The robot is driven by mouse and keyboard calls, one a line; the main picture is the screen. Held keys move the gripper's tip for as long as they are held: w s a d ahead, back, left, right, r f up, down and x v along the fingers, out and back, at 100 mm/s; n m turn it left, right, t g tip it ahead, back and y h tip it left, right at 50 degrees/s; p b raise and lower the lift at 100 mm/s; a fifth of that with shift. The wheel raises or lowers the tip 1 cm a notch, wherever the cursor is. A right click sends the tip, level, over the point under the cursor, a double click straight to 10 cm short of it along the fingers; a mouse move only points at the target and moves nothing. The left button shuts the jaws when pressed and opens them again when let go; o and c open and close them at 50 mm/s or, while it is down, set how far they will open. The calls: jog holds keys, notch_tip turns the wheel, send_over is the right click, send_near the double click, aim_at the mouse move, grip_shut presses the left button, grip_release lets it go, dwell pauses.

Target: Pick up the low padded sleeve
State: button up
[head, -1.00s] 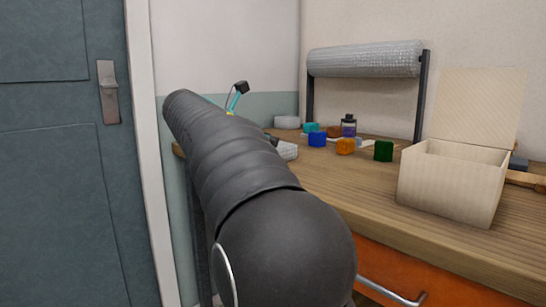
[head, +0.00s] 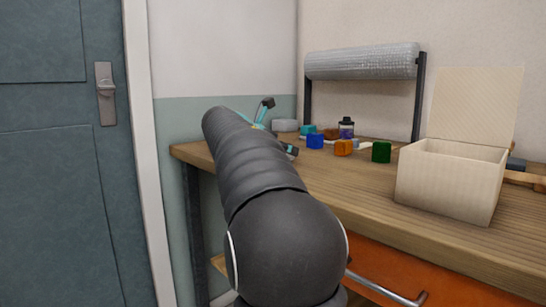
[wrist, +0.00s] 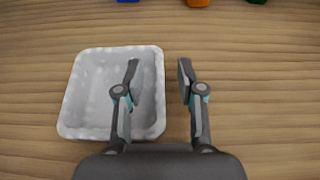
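A low, square, whitish padded sleeve (wrist: 90,95), open at the top, lies on the wooden bench in the wrist view. My gripper (wrist: 158,78) is open and empty. Its left finger overlaps the inside of the sleeve, and its right finger is beyond the right wall, over bare wood. The right wall shows between the two fingers; I cannot tell how high they are above it.
Behind the arm, a pale grey low object (head: 285,125) sits at the back of the bench (head: 350,188). Blue (head: 315,142), orange (head: 343,148) and green (head: 381,152) blocks and a dark bottle (head: 346,127) stand right of the gripper. An open cream box (head: 450,185) is farther right.

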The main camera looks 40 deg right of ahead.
grip_shut()
jog(key=shift+r, duration=0.1)
